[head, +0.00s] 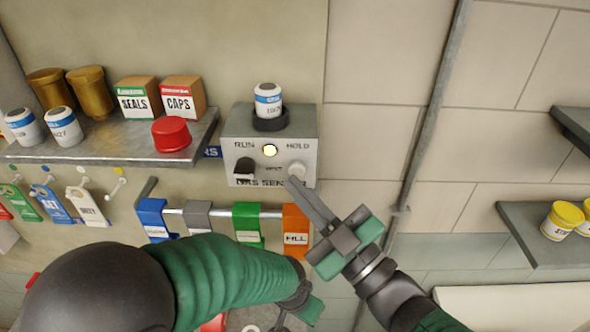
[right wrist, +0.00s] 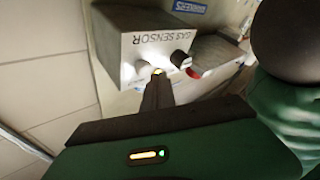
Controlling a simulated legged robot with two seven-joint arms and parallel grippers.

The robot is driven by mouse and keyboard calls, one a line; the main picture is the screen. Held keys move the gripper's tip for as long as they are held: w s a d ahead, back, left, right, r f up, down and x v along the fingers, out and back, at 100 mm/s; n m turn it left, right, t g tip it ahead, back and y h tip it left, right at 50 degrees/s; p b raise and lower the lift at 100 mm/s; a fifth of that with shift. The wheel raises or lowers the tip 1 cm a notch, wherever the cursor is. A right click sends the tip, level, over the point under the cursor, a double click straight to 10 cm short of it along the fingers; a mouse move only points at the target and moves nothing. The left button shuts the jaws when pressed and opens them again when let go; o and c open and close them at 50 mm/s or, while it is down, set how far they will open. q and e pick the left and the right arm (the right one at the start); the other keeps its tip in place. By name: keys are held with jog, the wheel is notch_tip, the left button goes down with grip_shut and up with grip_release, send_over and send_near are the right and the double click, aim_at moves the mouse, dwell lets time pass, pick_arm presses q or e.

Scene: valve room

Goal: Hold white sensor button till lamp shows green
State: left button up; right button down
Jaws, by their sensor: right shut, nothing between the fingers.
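The grey gas sensor box (head: 228,150) is on the wall with a lamp (head: 270,150) lit pale yellow. The white button (head: 297,170) is at its lower right, below HOLD; a black knob (head: 243,168) is at its lower left. My right gripper (head: 292,182) is shut and empty, its tips at the button's lower edge; whether they touch is unclear.
A white-and-blue canister (head: 268,100) stands on the box. A shelf (head: 105,145) at left holds jars, boxes and a red cap (head: 171,134). Coloured tags, including an orange one (head: 296,225), hang from a rail below the box. Wall right of the box is clear up to a pipe (head: 430,110).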

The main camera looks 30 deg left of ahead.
pick_arm(q)
jog(key=shift+d, duration=0.3)
pick_arm(e)
jog(key=shift+d, duration=0.3)
pick_arm(q)
jog(key=shift+a+f, duration=0.1)
jog(key=shift+a, duration=0.05)
pick_arm(e)
jog(key=shift+a, duration=0.2)
pick_arm(q)
jog(key=shift+f, duration=0.15)
pick_arm(e)
jog(key=shift+w+a+r, duration=0.1)
jog(key=shift+w+a, duration=0.05)
jog(key=shift+w, duration=0.2)
pick_arm(q)
jog(key=shift+f+b, duration=0.1)
jog(key=shift+b, duration=0.3)
pick_arm(e)
jog(key=shift+w+a, duration=0.2)
jog(key=shift+w, duration=0.15)
dwell(1.1)
